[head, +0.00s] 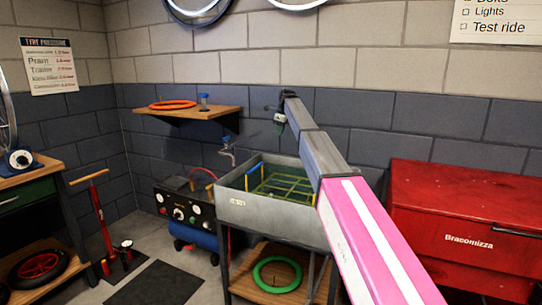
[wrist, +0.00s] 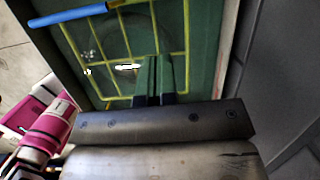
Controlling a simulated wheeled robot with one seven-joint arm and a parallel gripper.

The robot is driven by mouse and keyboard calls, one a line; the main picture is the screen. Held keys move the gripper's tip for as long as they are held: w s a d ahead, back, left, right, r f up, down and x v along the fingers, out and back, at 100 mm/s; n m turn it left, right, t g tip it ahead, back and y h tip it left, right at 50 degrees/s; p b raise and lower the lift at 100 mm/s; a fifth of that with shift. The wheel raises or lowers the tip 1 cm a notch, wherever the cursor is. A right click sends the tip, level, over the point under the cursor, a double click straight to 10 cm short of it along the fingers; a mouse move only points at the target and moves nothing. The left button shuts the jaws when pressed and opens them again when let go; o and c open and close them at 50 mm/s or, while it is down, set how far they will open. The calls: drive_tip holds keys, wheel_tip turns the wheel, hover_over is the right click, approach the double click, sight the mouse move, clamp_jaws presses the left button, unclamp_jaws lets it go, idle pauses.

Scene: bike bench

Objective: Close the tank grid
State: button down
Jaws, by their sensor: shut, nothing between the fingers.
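The grey tank (head: 232,203) stands against the back wall with green inside. Its grid (head: 283,188) of yellow-green bars shows within the rim, with a blue bar (head: 255,169) at its left side. Whether the grid lies flat or tilts is hard to tell. In the wrist view the grid (wrist: 187,42) fills the upper middle, with the blue bar (wrist: 70,14) at upper left. My gripper (head: 280,127) is above the back of the tank, fingers down. In the wrist view my gripper (wrist: 153,62) is shut and empty over the grid; contact cannot be told.
A wooden shelf (head: 190,109) with an orange ring is on the wall left of the tank. A red chest (head: 450,220) stands at right. A black compressor panel (head: 181,208) is left of the tank. A green ring (head: 277,274) lies on the shelf below.

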drive_tip(key=x, duration=1.4)
drive_tip(key=shift+w+m, duration=0.2)
drive_tip(key=shift+m, duration=0.1)
drive_tip(key=shift+d, duration=0.1)
drive_tip(key=shift+h, duration=0.5)
wheel_tip(320, 180, down, 8)
drive_tip(key=shift+r, duration=0.1)
